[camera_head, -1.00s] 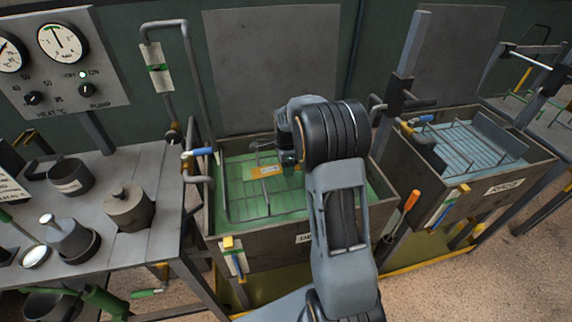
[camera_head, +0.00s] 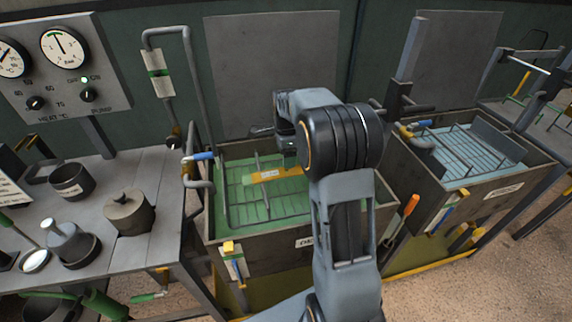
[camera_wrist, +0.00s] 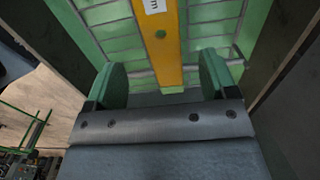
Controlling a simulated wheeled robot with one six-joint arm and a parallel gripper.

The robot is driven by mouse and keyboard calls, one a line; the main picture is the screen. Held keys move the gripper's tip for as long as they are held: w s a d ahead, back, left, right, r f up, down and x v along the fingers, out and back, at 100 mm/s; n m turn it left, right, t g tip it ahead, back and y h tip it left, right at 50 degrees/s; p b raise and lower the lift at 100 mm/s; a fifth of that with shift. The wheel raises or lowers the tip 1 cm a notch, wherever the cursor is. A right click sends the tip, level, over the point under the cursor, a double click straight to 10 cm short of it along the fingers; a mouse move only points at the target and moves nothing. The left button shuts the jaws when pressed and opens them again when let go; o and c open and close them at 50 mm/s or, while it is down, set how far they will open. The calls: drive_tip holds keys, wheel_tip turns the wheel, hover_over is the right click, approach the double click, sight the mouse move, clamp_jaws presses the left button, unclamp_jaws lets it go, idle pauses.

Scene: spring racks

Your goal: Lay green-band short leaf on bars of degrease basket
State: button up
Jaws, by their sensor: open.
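The short leaf is an orange-yellow strip (camera_head: 272,175) with a white label, in the left tank over the wire bars of the degrease basket (camera_head: 237,214). In the wrist view the leaf (camera_wrist: 168,55) runs lengthwise between my fingers, with a green dot near its middle. My gripper (camera_wrist: 163,82) is open, with one green finger on each side of the leaf and gaps beside it. The basket bars (camera_wrist: 211,29) show beneath the leaf. Whether the leaf touches every bar cannot be told. In the head view my arm hides the leaf's right end and most of my gripper.
The left tank's walls (camera_head: 270,240) stand close around my gripper. A second tank (camera_head: 455,190) with a rack in bluish liquid stands to the right. A bench (camera_head: 150,185) with pots and a gauge panel (camera_head: 62,65) are at the left. A grey pipe (camera_head: 188,75) rises behind the tank.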

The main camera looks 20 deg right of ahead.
drive_tip(key=s+a+r+n+t, duration=0.2)
drive_tip(key=s+a+r+n, duration=0.5)
drive_tip(key=s+r+n, duration=0.25)
drive_tip(key=s+a+f+n+t, duration=0.1)
drive_tip(key=s+a+f+n, duration=0.1)
drive_tip(key=s+n, duration=0.3)
drive_tip(key=s+a+f+n, duration=0.2)
drive_tip(key=s+n, duration=0.4)
drive_tip(key=s, duration=0.1)
drive_tip(key=shift+s+f+t, duration=0.2)
drive_tip(key=shift+s+t, duration=0.1)
drive_tip(key=shift+t, duration=0.1)
